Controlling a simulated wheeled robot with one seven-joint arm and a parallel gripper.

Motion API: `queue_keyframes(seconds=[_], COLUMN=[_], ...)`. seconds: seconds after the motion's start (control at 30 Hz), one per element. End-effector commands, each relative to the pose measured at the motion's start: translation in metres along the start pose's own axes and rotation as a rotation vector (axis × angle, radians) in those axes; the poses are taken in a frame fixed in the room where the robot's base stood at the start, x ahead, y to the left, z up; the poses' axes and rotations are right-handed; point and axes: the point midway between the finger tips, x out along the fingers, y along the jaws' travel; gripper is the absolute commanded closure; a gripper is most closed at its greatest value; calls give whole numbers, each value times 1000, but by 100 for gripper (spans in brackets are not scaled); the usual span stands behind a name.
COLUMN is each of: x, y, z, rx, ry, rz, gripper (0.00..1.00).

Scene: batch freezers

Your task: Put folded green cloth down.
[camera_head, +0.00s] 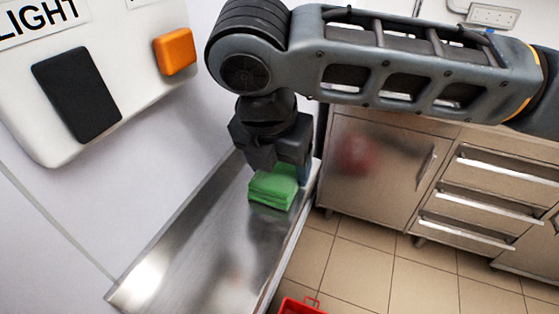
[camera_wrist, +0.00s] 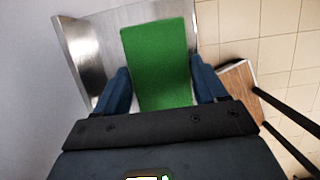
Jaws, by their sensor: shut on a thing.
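The folded green cloth (camera_head: 272,188) is a small layered block at the far end of a narrow steel shelf (camera_head: 205,235). My gripper (camera_head: 285,168) points down at it from above and is shut on it. In the wrist view the cloth (camera_wrist: 158,62) lies between my two blue fingers (camera_wrist: 160,88), with the steel shelf (camera_wrist: 85,45) behind it on the left. I cannot tell whether the cloth's underside touches the shelf.
A white panel with a black pad (camera_head: 76,94) and an orange block (camera_head: 175,51) is at the left. Steel cabinets with drawers (camera_head: 485,190) stand at the right. A red container (camera_head: 300,307) is on the tiled floor. The near part of the shelf is bare.

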Motion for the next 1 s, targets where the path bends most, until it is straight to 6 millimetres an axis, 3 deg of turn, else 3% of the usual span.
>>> queue_keyframes(seconds=[0.3, 0.63, 0.77, 1.0], x=[1, -5, -22, -72], y=[0, 0, 0, 1], z=[0, 1, 0, 0], rx=[0, 0, -1, -2], ry=[0, 0, -1, 0], rz=[-1, 0, 2, 2], gripper=[3, 3, 3, 3])
